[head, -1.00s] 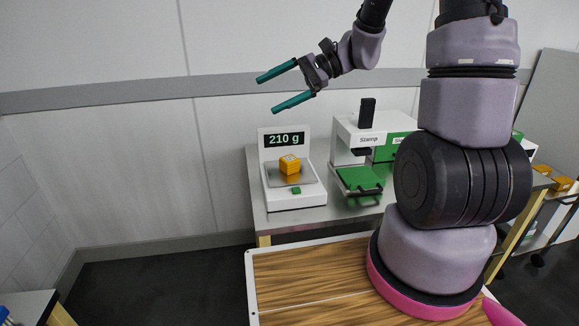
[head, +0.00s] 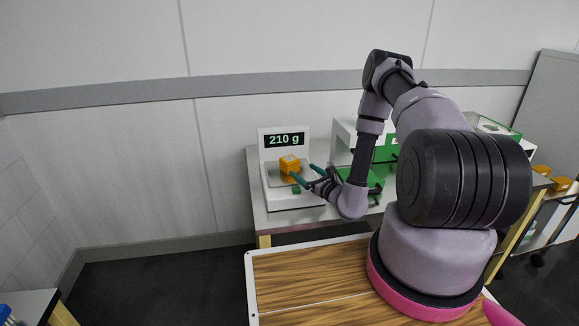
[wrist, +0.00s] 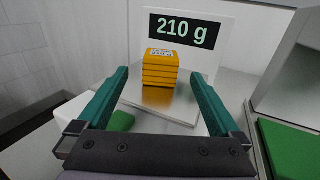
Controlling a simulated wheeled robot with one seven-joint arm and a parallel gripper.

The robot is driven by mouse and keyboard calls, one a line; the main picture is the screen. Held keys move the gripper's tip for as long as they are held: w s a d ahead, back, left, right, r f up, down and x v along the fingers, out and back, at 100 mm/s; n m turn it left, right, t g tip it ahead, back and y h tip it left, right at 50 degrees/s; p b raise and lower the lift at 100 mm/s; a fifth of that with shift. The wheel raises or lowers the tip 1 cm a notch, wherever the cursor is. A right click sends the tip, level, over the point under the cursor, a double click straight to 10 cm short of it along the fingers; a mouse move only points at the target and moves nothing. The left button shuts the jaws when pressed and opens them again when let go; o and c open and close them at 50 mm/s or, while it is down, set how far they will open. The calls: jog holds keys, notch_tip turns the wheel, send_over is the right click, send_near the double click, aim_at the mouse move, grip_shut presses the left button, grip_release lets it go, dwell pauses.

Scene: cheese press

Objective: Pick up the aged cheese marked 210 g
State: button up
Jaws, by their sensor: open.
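The aged cheese (head: 289,164) is an orange-yellow block with a pale label on top. It sits on the metal plate of a white scale (head: 296,201), whose display reads 210 g. In the wrist view the cheese (wrist: 160,68) shows as stacked yellow layers, ahead of the fingertips and between their lines. My gripper (head: 306,173) has two teal fingers, open and empty, at the right front side of the scale. In the wrist view my gripper (wrist: 160,80) is spread wider than the cheese.
A white and green stamp press (head: 345,135) stands right of the scale on the grey table (head: 262,218), partly hidden by my arm. A wooden-topped surface (head: 310,280) lies in front. More orange blocks (head: 561,183) sit at the far right.

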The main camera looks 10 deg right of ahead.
aim_at(289, 158)
jog(key=shift+w+f+h, duration=0.2)
jog(key=shift+f+h, duration=0.1)
jog(key=shift+f, duration=0.1)
jog(key=x, duration=1)
jog(key=shift+w+a+r, duration=0.1)
jog(key=shift+r, duration=0.3)
